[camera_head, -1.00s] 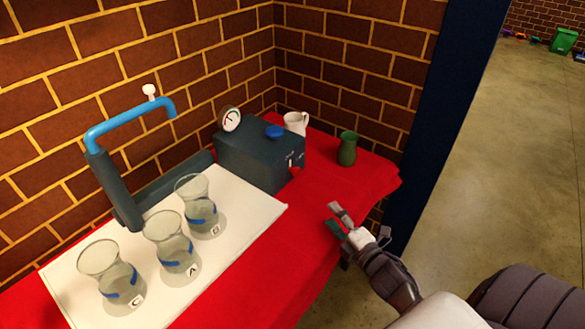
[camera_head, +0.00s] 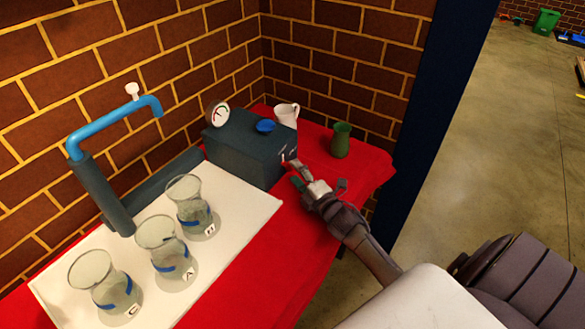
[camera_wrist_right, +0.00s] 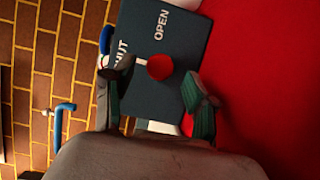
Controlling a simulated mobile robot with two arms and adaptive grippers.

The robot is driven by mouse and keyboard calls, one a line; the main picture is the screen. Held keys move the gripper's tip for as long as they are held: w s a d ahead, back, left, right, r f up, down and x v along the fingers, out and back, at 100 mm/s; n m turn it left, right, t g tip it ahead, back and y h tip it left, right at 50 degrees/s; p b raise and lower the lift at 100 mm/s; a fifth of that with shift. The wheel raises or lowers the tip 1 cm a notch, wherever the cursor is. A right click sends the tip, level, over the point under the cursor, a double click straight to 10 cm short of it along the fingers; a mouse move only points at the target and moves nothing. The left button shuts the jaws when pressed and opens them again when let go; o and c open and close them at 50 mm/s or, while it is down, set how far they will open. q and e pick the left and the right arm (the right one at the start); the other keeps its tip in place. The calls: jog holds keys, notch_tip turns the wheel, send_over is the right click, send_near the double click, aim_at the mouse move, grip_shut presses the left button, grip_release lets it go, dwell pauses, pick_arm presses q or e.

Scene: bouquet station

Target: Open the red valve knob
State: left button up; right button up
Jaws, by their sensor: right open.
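The red valve knob (camera_wrist_right: 160,67) is a round red knob on the face of the dark blue-grey box (camera_wrist_right: 172,98) in the right wrist view. A white pointer beside it reaches toward the word SHUT, and OPEN is printed on the other side. My right gripper (camera_wrist_right: 155,95) is open, its green-padded fingers on either side of the knob in that picture. I cannot tell whether they touch it. In the head view the right gripper (camera_head: 297,175) is at the right face of the box (camera_head: 245,147) and hides the knob. My left gripper is not in view.
A gauge and a blue cap (camera_head: 265,125) top the box. A white pitcher (camera_head: 287,114) and green vase (camera_head: 341,139) stand behind. The red cloth (camera_head: 255,255) in front is clear.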

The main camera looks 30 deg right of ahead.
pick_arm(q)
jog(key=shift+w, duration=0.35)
pick_arm(e)
jog(key=shift+w, duration=1.25)
